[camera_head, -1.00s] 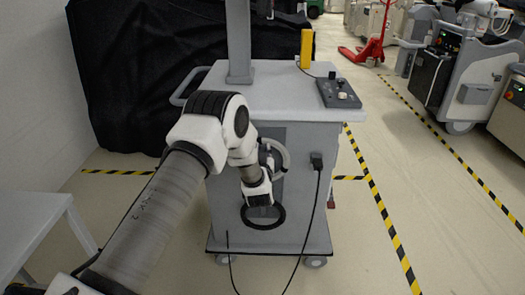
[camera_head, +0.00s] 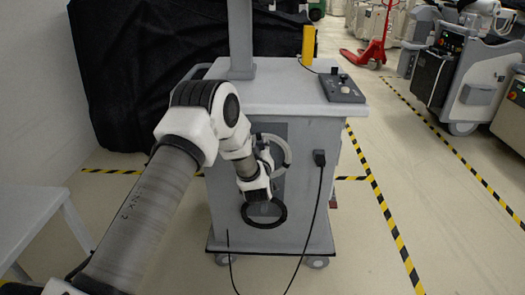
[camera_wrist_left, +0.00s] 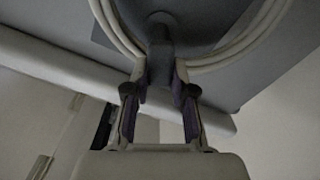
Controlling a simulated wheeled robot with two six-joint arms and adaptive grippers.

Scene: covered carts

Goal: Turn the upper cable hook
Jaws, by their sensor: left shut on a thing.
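The upper cable hook (camera_wrist_left: 160,45) is a dark grey piece in the left wrist view, with pale cable loops around it. The pale coil (camera_head: 285,150) shows in the head view on the front of the grey cart (camera_head: 305,215), partly hidden behind my wrist. My left gripper (camera_head: 266,160) is at the hook. In the left wrist view, the left gripper's fingers (camera_wrist_left: 160,88) are closed on the hook's stem from both sides. A black ring-shaped coil (camera_head: 281,213) hangs lower on the cart front. My right gripper is not in view.
A control box (camera_head: 342,90) and a yellow block (camera_head: 308,42) are on the cart top. A black plug (camera_head: 319,157) with a hanging cable is right of the hook. A white table (camera_head: 35,215) stands at left.

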